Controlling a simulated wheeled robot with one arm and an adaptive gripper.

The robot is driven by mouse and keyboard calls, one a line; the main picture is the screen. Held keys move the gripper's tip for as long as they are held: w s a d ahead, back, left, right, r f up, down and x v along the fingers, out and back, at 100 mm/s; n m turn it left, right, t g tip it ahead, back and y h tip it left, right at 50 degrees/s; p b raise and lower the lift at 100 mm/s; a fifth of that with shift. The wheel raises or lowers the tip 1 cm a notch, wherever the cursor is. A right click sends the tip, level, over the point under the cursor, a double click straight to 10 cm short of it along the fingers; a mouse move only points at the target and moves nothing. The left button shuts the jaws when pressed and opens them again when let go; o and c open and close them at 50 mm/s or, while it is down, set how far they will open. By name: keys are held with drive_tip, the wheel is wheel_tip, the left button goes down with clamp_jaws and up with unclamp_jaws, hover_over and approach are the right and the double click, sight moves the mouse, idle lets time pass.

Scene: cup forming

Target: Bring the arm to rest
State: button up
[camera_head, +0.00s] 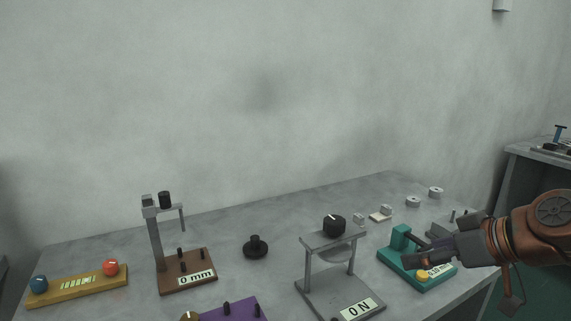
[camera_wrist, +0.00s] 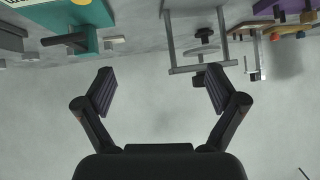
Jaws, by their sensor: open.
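My gripper (camera_head: 425,250) is at the right of the table in the head view, in front of or over the teal device (camera_head: 391,256) with a label and a yellow knob. I cannot tell whether they touch. In the wrist view my gripper (camera_wrist: 160,92) has its two fingers wide apart with nothing between them. The orange-brown arm reaches in from the right edge. The wrist view looks upside down, with the teal device (camera_wrist: 88,15) at the top left.
A grey stand (camera_head: 318,278) with a black knob and an "ON" label is left of the teal device. A brown gauge stand (camera_head: 170,284), a yellow base (camera_head: 75,292) with blue and red balls, a purple block (camera_head: 240,311) and a black disc (camera_head: 256,249) stand further left.

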drive_tip(key=s+a+r+m+g+h+p, duration=0.25)
drive_tip(key=s+a+g+p, duration=0.35)
drive_tip(key=s+a+p, duration=0.5)
drive_tip(key=s+d+r+m+g+h+p, duration=0.1)
drive_tip(key=s+d+g+h+p, duration=0.1)
drive_tip(key=s+p, duration=0.3)
drive_tip(key=s+d+r+m+g+h+p, duration=0.1)
drive_tip(key=s+d+m+g+h+p, duration=0.1)
drive_tip(key=s+p, duration=0.3)
drive_tip(key=shift+s+r, duration=0.15)
drive_tip(key=shift+s, duration=1.1)
drive_tip(key=shift+m, duration=0.25)
